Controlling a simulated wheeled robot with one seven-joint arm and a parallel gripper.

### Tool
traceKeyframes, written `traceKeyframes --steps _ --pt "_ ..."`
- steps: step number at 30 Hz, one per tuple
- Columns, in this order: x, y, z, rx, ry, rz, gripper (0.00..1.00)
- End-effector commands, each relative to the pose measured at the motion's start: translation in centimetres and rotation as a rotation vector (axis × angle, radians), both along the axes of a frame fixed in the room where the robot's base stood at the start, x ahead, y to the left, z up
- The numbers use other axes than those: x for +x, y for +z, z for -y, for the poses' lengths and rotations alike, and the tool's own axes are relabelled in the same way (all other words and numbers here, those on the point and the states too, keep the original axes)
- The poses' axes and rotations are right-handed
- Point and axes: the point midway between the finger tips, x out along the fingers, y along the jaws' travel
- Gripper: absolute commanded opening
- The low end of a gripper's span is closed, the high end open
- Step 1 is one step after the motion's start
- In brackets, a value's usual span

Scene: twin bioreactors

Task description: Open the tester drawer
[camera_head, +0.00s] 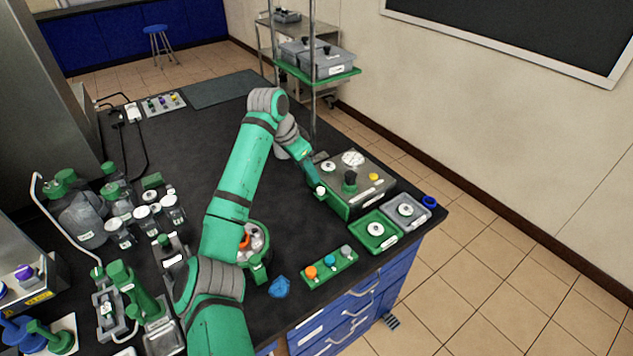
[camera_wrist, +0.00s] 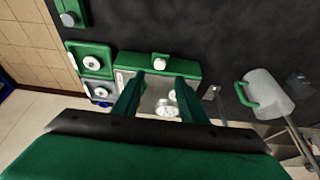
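The tester (camera_head: 372,180) is a grey box on the bench's right part, with a dial, a black knob and a yellow button on top. Its green drawer front (camera_head: 336,203) faces left; a small white knob (camera_head: 320,190) sits at the front. In the wrist view, the green front (camera_wrist: 190,66) and its pale knob (camera_wrist: 160,62) show beyond my fingertips. My gripper (camera_wrist: 157,82) is open, fingers apart and empty, over the tester. In the head view, my gripper (camera_head: 314,182) is close to the knob; I cannot tell whether it touches.
A green tray (camera_head: 392,239) and a grey tray (camera_head: 417,217) stand beside the tester. A green rack (camera_head: 325,278) with coloured caps lies nearer. A clear jug with a green handle (camera_wrist: 268,93) is on the other side.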

Motion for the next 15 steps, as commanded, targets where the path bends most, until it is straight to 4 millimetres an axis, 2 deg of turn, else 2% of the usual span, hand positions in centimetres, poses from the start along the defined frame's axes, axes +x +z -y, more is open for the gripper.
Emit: traceKeyframes --steps 9,15 --pt "1.2 -5.3 1.8 0.000 0.001 -0.003 0.38" --pt "1.8 -7.4 2.1 0.000 0.005 -0.001 0.38"
